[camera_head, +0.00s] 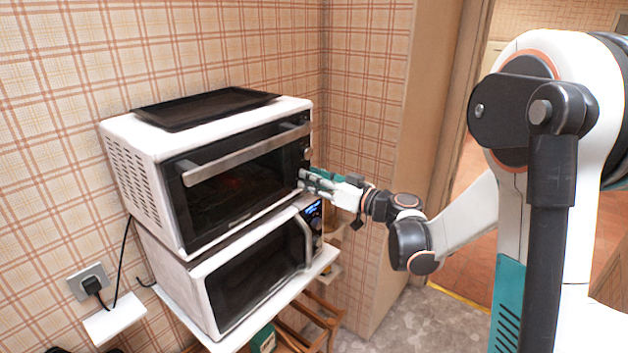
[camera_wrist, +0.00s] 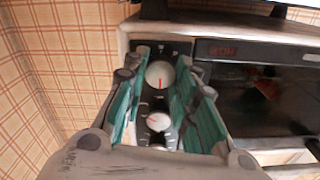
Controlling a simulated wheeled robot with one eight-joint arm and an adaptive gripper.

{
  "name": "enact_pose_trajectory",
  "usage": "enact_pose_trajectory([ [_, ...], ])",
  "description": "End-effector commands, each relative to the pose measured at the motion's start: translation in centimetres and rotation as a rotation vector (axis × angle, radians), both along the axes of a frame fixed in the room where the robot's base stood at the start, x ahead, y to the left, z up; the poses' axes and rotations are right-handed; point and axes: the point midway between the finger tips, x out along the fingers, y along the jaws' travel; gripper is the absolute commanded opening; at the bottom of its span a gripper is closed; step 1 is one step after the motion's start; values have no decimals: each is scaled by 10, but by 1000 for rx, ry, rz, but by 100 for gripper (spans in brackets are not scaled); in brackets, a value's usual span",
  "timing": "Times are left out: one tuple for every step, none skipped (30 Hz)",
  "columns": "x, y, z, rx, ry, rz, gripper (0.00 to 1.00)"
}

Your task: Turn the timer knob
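The white toaster oven (camera_head: 140,140) stands on top of another appliance, with its control strip at the right front edge. In the wrist view, the oven panel shows a round pale knob with a red pointer line (camera_wrist: 160,75) and a second, similar knob (camera_wrist: 158,121) nearer the palm. Which is the timer knob I cannot tell. My gripper (camera_head: 302,180) is at the oven's control strip. In the wrist view its teal fingers (camera_wrist: 163,62) are spread, one on each side of the knobs, with the tips beside the upper-pictured knob. Contact with it is not clear.
A microwave (camera_head: 255,285) sits under the oven on a white shelf (camera_head: 275,307). A dark tray (camera_head: 200,107) lies on the oven. The oven door handle (camera_head: 245,155) sticks out left of my gripper. A plaid wall and a cabinet side (camera_head: 385,190) stand behind.

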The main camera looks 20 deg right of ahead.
Motion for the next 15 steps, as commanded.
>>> enact_pose_trajectory([
  [0, 0, 0, 0, 0, 0, 2],
  [0, 0, 0, 1, 1, 0, 2],
  [0, 0, 0, 2, 2, 0, 2],
  [0, 0, 0, 4, 3, 0, 2],
  [0, 0, 0, 6, 5, 0, 2],
  [0, 0, 0, 11, 8, 0, 2],
  [0, 0, 0, 17, 12, 0, 2],
  [0, 0, 0, 23, 17, 0, 2],
  [0, 0, 0, 34, 25, 0, 2],
  [0, 0, -1, 43, 31, 0, 2],
  [0, 0, -1, 55, 40, 0, 2],
  [0, 0, -1, 71, 52, 0, 2],
  [0, 0, -1, 86, 62, 0, 2],
  [0, 0, -1, 101, 73, 0, 2],
  [0, 0, -1, 124, 90, 0, 2],
])
